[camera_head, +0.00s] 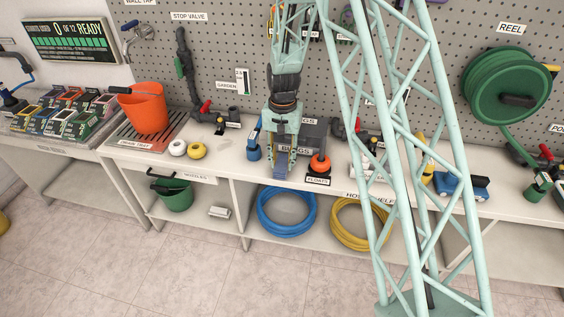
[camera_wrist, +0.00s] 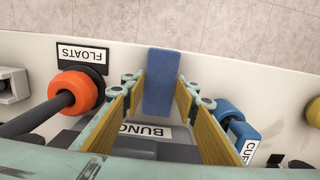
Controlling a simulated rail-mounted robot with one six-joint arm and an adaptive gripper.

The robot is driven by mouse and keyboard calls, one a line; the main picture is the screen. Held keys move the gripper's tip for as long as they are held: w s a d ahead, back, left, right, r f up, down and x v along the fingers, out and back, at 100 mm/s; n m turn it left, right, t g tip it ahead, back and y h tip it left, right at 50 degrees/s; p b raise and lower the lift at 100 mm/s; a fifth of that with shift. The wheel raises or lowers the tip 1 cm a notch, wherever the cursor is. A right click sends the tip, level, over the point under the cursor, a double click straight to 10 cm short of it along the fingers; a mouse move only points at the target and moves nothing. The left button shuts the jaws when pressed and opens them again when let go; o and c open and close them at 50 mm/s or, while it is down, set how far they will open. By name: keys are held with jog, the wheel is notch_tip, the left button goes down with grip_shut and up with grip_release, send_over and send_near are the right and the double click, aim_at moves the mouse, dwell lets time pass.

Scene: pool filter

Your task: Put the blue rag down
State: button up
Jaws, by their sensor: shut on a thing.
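The blue rag (camera_wrist: 162,82) is a flat blue strip between the fingers of my gripper (camera_wrist: 160,95) in the wrist view. My gripper is shut on it. In the head view my gripper (camera_head: 281,150) points down over the front part of the bench, and the rag (camera_head: 280,165) hangs at its fingertips near the front edge. The wrist view shows the rag's outer end reaching toward the bench edge, with floor beyond. I cannot tell whether the rag touches the bench top.
The bench (camera_head: 225,165) carries an orange float (camera_head: 319,163) on the FLOATS tray, a dark bin labelled BUNGS (camera_wrist: 152,135) and a blue fitting (camera_head: 253,151) close to my gripper. An orange bucket (camera_head: 144,108) stands on the drain tray. Coiled hoses lie on the shelf below.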

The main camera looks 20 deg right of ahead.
aim_at(282, 163)
jog(key=shift+f, duration=0.2)
jog(key=o, duration=0.9)
jog(key=shift+r, duration=0.15)
jog(key=r+p, duration=0.1)
jog(key=r, duration=0.5)
jog(key=r+p, duration=0.1)
jog(key=r, duration=0.5)
jog(key=shift+w+d, duration=0.1)
jog(key=shift+w, duration=0.1)
jog(key=shift+r, duration=0.2)
